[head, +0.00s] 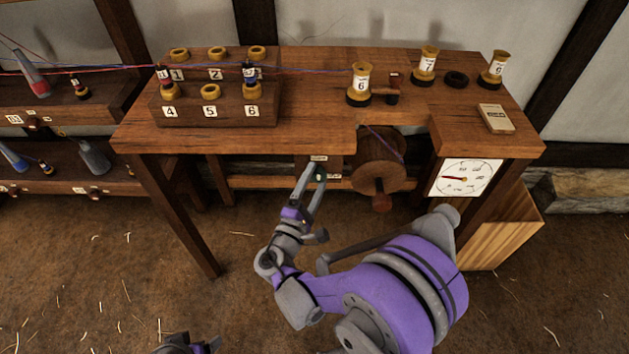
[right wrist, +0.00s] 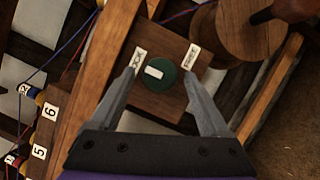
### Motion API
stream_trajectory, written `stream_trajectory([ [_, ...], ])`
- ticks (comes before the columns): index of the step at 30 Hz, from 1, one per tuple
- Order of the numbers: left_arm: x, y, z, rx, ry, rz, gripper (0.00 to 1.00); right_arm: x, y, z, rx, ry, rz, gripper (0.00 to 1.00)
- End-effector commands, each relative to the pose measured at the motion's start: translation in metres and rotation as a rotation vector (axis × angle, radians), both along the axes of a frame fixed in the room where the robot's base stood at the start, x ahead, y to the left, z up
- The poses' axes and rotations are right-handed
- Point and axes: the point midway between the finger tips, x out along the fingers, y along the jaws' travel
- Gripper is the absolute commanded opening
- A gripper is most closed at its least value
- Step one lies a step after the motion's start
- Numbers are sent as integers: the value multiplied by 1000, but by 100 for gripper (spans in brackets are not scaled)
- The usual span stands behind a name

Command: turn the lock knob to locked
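The lock knob (right wrist: 166,80) is a round dark green disc with a white bar on a square wooden plate (right wrist: 160,104) under the bench. The bar lies off-centre toward the left label (right wrist: 138,57), which seems to read LOCK. The right label (right wrist: 190,57) seems to read FREE. In the head view the knob (head: 322,172) is partly hidden by my fingers. My right gripper (right wrist: 159,76) is open, its fingertips on either side of the knob with visible gaps; it also shows in the head view (head: 315,176). My left gripper (head: 190,344) shows only partly at the bottom edge.
A wooden reel (head: 378,168) with a handle hangs right of the plate, close to my right gripper. The bench top (head: 310,110) is above, holding several bobbins and a numbered block (head: 215,112). A dial (head: 465,178) and a wooden bin (head: 505,228) stand right.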

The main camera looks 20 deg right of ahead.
Motion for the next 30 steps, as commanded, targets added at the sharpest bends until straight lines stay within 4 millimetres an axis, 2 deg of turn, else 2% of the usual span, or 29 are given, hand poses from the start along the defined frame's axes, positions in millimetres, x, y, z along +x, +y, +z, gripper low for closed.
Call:
stream_trajectory([
  [11, 0, 0, 1, 0, 0, 0, 81, -5, 4, -1, 0, -1, 2, 81],
  [24, -1, 0, 8, 0, -2, 0, 81, -68, 53, -11, 1, -1, 3, 81],
  [30, -1, 0, 9, 0, -2, 0, 81, -83, 64, -14, 1, 0, 2, 81],
])
